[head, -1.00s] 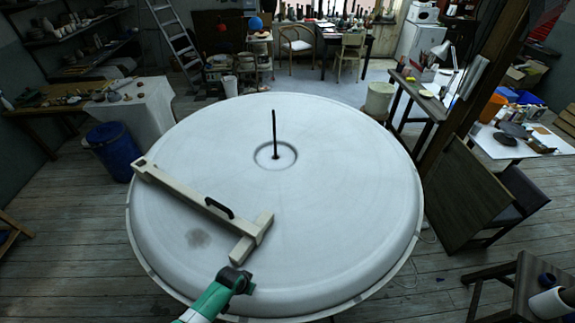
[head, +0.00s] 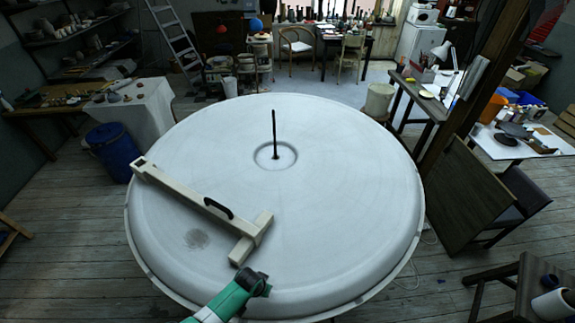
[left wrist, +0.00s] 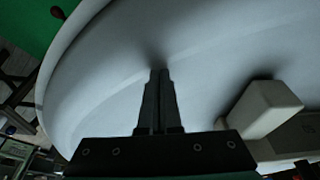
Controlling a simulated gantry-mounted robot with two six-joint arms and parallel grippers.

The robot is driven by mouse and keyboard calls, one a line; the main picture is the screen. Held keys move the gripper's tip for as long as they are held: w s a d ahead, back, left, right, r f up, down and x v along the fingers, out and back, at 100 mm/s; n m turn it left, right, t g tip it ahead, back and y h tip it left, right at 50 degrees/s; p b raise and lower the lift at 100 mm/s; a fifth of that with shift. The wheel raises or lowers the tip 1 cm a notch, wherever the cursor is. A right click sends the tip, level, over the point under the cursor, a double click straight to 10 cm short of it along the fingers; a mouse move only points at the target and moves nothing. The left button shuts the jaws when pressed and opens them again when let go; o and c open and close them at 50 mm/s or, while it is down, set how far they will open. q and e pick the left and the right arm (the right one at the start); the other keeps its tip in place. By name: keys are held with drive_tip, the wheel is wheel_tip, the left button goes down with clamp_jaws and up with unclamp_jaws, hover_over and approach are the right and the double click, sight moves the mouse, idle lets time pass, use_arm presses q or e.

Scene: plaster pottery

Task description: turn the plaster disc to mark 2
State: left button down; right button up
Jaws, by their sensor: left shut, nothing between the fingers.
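The large white plaster disc (head: 330,220) lies flat, with a round recess in its middle and a dark upright rod (head: 274,135) standing there. A grey smudge (head: 196,239) marks its near left part. I can make out no numbered marks. A pale beam (head: 185,190) with a black handle and a crosspiece at its near end lies over the left part. My left gripper (head: 266,285) is at the near rim, right of the crosspiece. In the left wrist view the gripper (left wrist: 160,72) is shut and empty, its tips close to the plaster (left wrist: 220,60); contact is unclear.
A blue bin (head: 112,150) stands left of the disc. A dark tilted panel (head: 460,195) and a stool (head: 515,285) stand at the right. In the left wrist view, the pale crosspiece (left wrist: 265,108) is close right of the fingers.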

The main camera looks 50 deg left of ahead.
sight(277, 289)
use_arm(q)
drive_tip(key=shift+w+d+b, duration=0.3)
drive_tip(key=shift+w+d, duration=0.95)
drive_tip(key=shift+w, duration=0.15)
